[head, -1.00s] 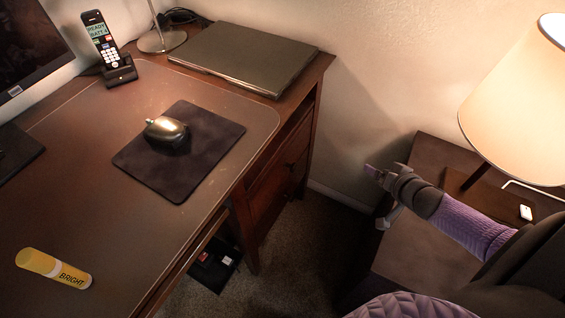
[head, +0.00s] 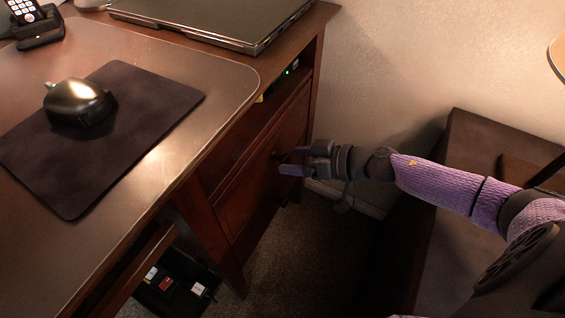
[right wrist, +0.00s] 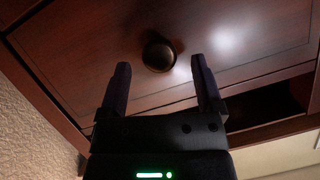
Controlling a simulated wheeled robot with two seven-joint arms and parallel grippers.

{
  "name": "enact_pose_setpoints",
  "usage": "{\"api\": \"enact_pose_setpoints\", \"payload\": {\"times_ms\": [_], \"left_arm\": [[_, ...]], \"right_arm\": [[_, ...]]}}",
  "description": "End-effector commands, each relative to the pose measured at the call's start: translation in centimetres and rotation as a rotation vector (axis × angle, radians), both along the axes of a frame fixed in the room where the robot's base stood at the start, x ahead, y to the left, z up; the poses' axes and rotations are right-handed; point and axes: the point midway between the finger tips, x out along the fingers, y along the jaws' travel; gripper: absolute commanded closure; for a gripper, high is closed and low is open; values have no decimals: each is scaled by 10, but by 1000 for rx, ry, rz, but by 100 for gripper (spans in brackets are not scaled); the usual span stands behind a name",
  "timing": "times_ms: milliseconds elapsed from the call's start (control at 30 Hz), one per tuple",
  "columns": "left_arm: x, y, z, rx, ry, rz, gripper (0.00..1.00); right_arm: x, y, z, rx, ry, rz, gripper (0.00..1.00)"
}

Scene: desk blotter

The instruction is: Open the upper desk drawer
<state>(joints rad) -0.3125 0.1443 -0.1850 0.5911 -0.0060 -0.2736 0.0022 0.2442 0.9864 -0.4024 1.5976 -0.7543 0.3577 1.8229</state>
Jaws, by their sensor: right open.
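The desk drawer (head: 253,183) is a reddish-brown wooden front in the desk's right pedestal, and it looks shut. Its dark round knob (head: 276,155) shows in the head view just left of my right gripper (head: 287,161). In the right wrist view the knob (right wrist: 159,55) is just beyond the gap between the two fingertips (right wrist: 158,68). My right gripper is open and empty, with its fingers pointing at the drawer front. Whether the fingers touch the knob cannot be told. My left gripper is not in view.
An open shelf slot (head: 262,127) lies above the drawer. The desk top holds a mouse (head: 80,103) on a dark pad (head: 140,95) and a closed laptop (head: 215,20). A dark side table (head: 487,150) stands right of my arm. Carpet (head: 290,255) shows between them.

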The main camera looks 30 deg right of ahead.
Motion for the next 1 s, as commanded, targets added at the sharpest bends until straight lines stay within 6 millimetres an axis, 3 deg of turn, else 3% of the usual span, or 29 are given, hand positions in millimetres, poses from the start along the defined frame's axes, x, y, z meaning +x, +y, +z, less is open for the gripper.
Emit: {"api": "enact_pose_setpoints", "payload": {"times_ms": [33, 200, 533, 900, 1000], "left_arm": [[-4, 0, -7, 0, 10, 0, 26], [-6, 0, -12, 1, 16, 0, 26], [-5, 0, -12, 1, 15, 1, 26], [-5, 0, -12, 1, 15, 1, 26], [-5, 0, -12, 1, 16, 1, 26]], "right_arm": [[7, 5, -8, 0, 1, 0, 16], [19, 14, -11, 0, 1, -1, 16], [22, 15, -10, 1, 0, -4, 18], [21, 15, -10, 1, 0, -3, 97], [21, 15, -10, 1, 0, -3, 100]]}}
